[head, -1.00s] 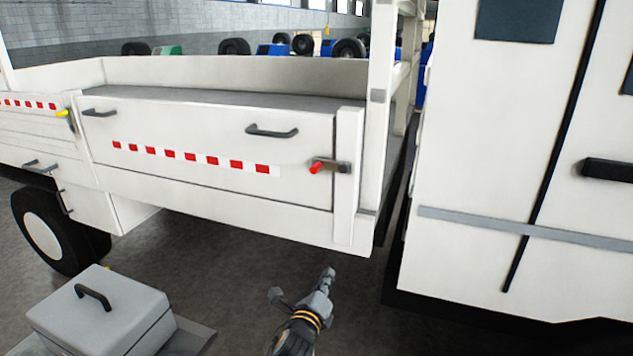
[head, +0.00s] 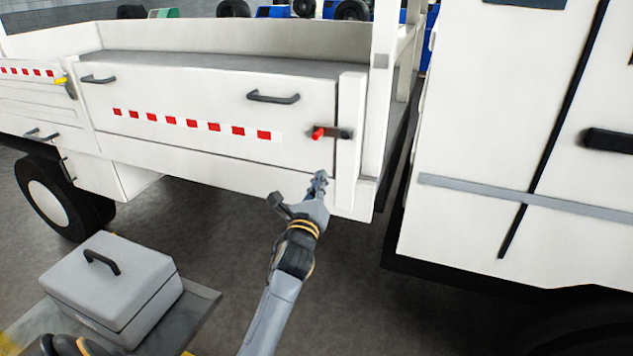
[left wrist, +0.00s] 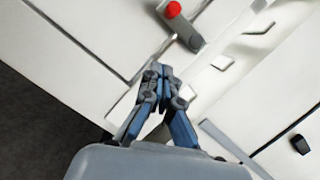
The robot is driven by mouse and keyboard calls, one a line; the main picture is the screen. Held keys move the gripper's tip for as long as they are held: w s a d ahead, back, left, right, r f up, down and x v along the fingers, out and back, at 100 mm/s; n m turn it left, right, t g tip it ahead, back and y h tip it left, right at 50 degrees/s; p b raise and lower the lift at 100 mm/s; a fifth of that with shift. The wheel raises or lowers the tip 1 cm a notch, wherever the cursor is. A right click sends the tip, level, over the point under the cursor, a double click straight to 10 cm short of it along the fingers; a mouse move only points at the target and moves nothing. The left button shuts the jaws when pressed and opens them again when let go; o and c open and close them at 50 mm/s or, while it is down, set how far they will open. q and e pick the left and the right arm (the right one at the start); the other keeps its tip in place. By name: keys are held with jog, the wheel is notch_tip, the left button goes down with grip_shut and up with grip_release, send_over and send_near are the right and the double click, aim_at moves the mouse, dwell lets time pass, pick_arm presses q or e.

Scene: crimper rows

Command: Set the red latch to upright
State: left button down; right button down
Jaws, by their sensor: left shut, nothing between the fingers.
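The red latch (head: 319,133) is on the right end of the white truck's side panel (head: 220,95). Its red knob is at the left end of a dark grey lever that lies about horizontal across the panel's edge and the corner post. In the left wrist view the red knob (left wrist: 173,9) and its lever show at the top, beyond the fingers. My left gripper (head: 320,176) is shut and empty, a little below the latch in the head view and apart from it. The fingertips also show in the left wrist view (left wrist: 158,70). My right gripper is not in view.
A dark handle (head: 273,97) sticks out of the panel left of the latch. A yellow latch (head: 61,81) is at the panel's far left. A white cab (head: 510,130) stands at the right. A grey box (head: 112,285) is at lower left.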

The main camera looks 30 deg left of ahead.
aim_at(324, 136)
pick_arm(q)
jog(key=w+a+r+p, duration=0.2)
jog(key=w+r, duration=0.1)
jog(key=w+a+r+p, duration=0.1)
jog(key=shift+w+a+r, duration=0.3)
jog(key=shift+r, duration=0.1)
jog(key=shift+w, duration=0.1)
